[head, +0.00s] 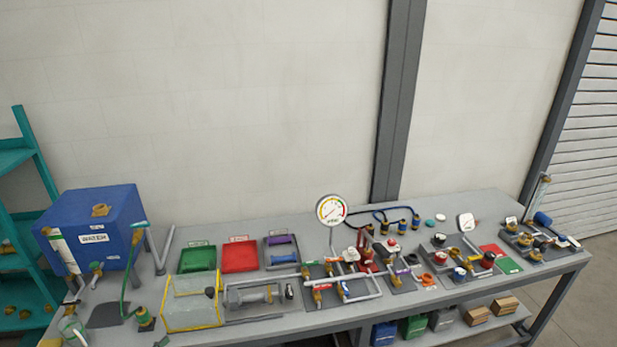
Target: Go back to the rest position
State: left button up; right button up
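Neither of my grippers shows in the head view, so I cannot see where they are or what they hold. The long grey workbench (420,301) runs across the lower half of the view with the pump skid parts on it. A blue water tank (110,258) stands at its left end. A round pressure gauge (331,210) stands upright near the middle, above pipes and valves.
A green tray (197,258) and a red tray (240,255) lie near the back. A yellow-framed clear box (192,312) sits at the front. A teal shelf (22,225) stands at left. Boxes (413,326) sit on the lower shelf. The space above the bench is free.

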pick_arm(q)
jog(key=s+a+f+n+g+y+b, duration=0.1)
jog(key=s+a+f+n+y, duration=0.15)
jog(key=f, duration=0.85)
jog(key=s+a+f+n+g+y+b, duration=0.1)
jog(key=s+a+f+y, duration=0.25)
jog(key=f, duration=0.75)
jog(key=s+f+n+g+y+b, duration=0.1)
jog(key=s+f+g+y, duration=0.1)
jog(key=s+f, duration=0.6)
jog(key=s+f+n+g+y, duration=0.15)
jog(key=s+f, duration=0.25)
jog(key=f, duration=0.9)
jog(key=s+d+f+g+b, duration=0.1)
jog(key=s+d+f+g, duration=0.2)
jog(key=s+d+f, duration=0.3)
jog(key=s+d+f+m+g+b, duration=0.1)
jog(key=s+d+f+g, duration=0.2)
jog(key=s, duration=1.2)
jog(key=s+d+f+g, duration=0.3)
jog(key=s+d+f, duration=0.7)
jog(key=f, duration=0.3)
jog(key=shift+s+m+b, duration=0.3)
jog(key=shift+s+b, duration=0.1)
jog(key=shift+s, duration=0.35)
